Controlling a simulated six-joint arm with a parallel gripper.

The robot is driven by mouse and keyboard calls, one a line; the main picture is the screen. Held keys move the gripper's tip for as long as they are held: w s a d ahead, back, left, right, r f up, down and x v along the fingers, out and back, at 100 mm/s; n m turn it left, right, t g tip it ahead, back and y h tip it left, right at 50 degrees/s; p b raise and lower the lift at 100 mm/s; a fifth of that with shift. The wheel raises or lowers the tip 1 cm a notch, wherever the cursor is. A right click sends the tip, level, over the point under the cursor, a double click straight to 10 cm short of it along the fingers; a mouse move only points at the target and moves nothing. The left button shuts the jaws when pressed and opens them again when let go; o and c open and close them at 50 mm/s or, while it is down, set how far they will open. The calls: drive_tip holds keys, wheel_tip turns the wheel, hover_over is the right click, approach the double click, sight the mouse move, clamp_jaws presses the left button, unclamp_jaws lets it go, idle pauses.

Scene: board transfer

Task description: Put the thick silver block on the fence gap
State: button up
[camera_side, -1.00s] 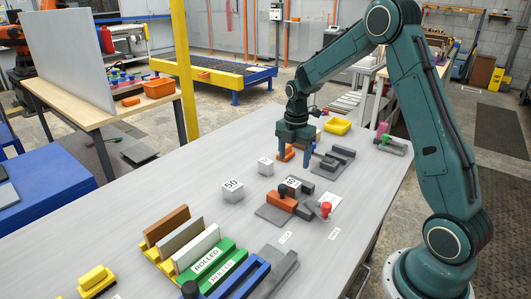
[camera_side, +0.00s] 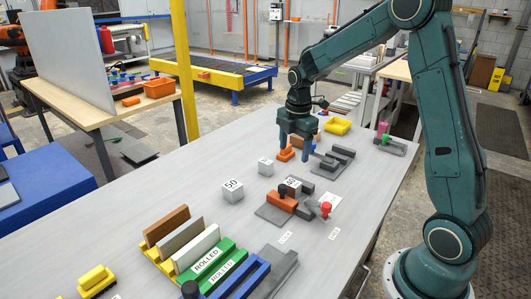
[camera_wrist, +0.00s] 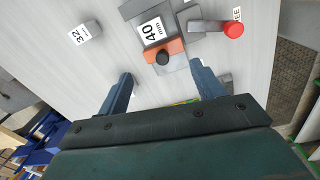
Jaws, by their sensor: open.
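A silver block marked 50 (camera_side: 232,191) stands on the table left of the fixture. A block marked 40 (camera_wrist: 152,30) sits in the fixture beside an orange fence piece (camera_side: 281,200) with a black knob (camera_wrist: 162,57). The grey fixture base (camera_side: 271,215) lies under them. My gripper (camera_side: 295,157) is open and empty, above the table behind the fixture. Its two fingers (camera_wrist: 162,88) are spread in the wrist view, with bare table between them.
A red-knobbed lever (camera_side: 325,208) stands right of the fixture, near its printed labels. Dark grey blocks (camera_side: 341,156) and a yellow tray (camera_side: 338,126) lie farther back. Green ROLLED bars (camera_side: 209,260) and other bars lie in front.

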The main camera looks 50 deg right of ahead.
drive_tip(key=s+a+r+m+t, duration=0.1)
drive_tip(key=s+a+r+m, duration=0.35)
drive_tip(key=r, duration=0.25)
drive_tip(key=s+a+r+m+t, duration=0.2)
drive_tip(key=s+a+m, duration=0.3)
drive_tip(key=s, duration=0.4)
drive_tip(key=s+a+r+m+t, duration=0.2)
drive_tip(key=s+a+r+m, duration=0.2)
drive_tip(key=s, duration=0.6)
drive_tip(key=shift+a+m, duration=0.5)
drive_tip(key=shift+m, duration=0.65)
